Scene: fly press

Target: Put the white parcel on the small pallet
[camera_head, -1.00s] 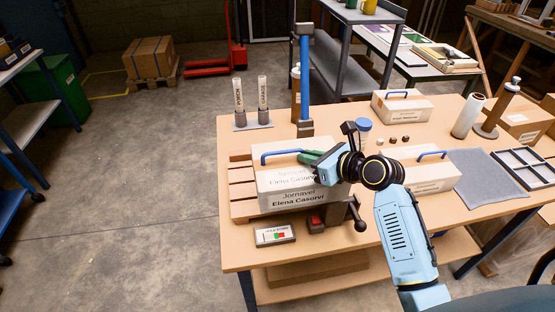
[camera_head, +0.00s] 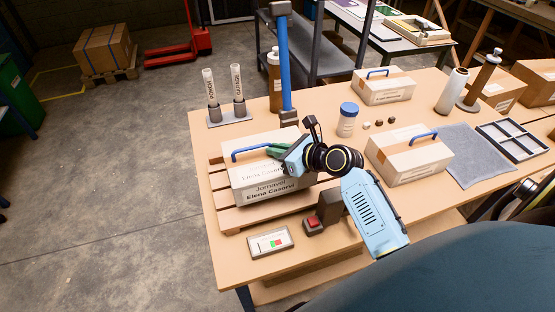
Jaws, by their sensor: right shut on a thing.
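The white parcel (camera_head: 265,181), with a blue handle and the printed name "Elena Casorvi", sits on the small wooden pallet (camera_head: 228,219) at the left of the workbench. My right gripper (camera_head: 274,151) is at the right end of the parcel's blue handle, its green fingers shut on it. The gripper and wrist hide the parcel's right end, so I cannot tell if its base lies fully flat on the slats. My left gripper is out of view.
Two similar white parcels stand on the bench, one at the back (camera_head: 384,90) and one at the right (camera_head: 408,158). A red-button box (camera_head: 313,224) and a small panel (camera_head: 271,242) lie in front. A blue column (camera_head: 284,70) and labelled tubes (camera_head: 225,112) stand behind.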

